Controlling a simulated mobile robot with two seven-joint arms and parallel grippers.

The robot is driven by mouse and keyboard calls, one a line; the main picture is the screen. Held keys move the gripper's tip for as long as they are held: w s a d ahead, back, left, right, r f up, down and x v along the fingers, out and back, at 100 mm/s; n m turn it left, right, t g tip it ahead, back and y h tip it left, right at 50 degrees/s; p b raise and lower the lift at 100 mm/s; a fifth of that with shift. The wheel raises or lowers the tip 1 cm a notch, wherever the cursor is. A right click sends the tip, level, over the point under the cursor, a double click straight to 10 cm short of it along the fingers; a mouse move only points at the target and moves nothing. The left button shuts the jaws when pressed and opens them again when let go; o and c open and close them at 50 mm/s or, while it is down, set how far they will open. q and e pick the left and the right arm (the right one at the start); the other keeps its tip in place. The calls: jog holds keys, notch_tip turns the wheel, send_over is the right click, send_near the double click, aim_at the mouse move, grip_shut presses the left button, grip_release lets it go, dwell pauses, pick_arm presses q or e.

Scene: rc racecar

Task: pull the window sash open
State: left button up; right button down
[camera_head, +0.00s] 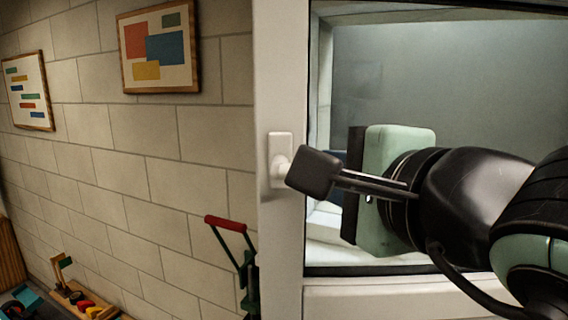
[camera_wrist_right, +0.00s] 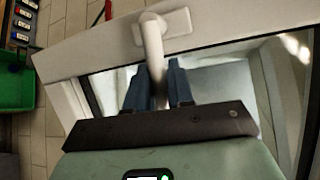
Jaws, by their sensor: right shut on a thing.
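The window sash has a white frame (camera_head: 283,235) and a large pane (camera_head: 440,70) in the head view. Its white handle (camera_head: 280,160) sits on the left upright of the frame. My right gripper (camera_head: 313,173) reaches in from the right, across the pane, and is at the handle. In the right wrist view the handle (camera_wrist_right: 152,40) runs down between the two blue fingers of my right gripper (camera_wrist_right: 157,90), which are shut on it. The dark finger hides part of the handle in the head view. I cannot tell whether the sash stands ajar. My left gripper is not in view.
A block wall with two pictures (camera_head: 159,48) (camera_head: 27,91) is left of the window. A red-handled green thing (camera_head: 236,255) stands low by the frame. Toys (camera_head: 80,300) lie at lower left. A green bin (camera_wrist_right: 17,78) shows in the wrist view.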

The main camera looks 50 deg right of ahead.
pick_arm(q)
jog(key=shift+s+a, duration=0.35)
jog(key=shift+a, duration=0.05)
pick_arm(e)
jog(key=shift+s+a+y, duration=0.3)
jog(key=shift+s+a, duration=0.3)
jog(key=c, duration=1.1)
grip_release()
jog(key=shift+d, duration=0.1)
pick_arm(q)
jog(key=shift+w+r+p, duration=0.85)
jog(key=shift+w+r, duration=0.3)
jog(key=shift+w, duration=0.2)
pick_arm(e)
jog(key=shift+v, duration=6.65)
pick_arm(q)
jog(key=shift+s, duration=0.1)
pick_arm(e)
jog(key=shift+f, duration=0.15)
